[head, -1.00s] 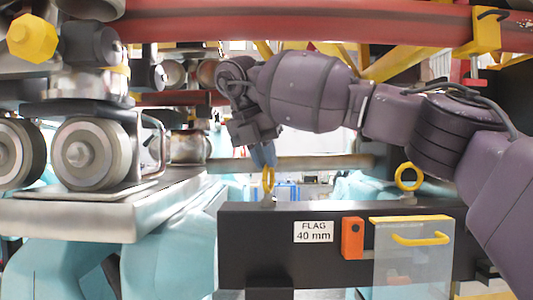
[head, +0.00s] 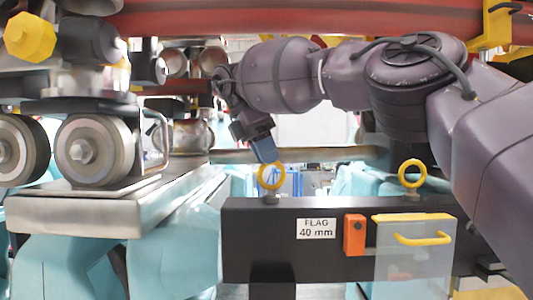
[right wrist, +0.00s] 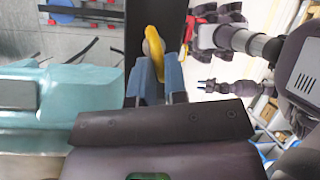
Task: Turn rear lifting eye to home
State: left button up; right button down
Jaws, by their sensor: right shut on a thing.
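Two yellow lifting eyes stand on top of a black beam (head: 340,220). The left lifting eye (head: 270,177) shows its ring nearly face-on in the head view. My right gripper (head: 266,157) reaches down to it from above, its blue fingers at the top of the ring. In the right wrist view the yellow ring (right wrist: 154,48) sits between the two blue fingers, and the gripper is shut on it. The right lifting eye (head: 411,173) stands free and also shows its ring face-on. No label shows which eye is the rear one. My left gripper is not seen.
A "FLAG 40 mm" label (head: 316,229), an orange block (head: 354,235) and a clear panel with a yellow handle (head: 421,239) are on the beam's front. Steel wheels (head: 95,150) on a metal rail (head: 110,208) stand at left. A red tube (head: 300,18) crosses above.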

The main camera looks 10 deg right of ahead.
jog(key=shift+w+r+m+g+y, duration=0.1)
jog(key=shift+m+g+y, duration=0.2)
jog(key=shift+m, duration=0.65)
jog(key=shift+w+r+m+g+y, duration=0.1)
jog(key=shift+m+g, duration=0.3)
jog(key=shift+m, duration=0.55)
jog(key=shift+f, duration=0.1)
jog(key=c, duration=1.2)
grip_release()
jog(key=shift+o, duration=0.2)
jog(key=shift+s+f+n, duration=0.1)
jog(key=shift+n, duration=0.3)
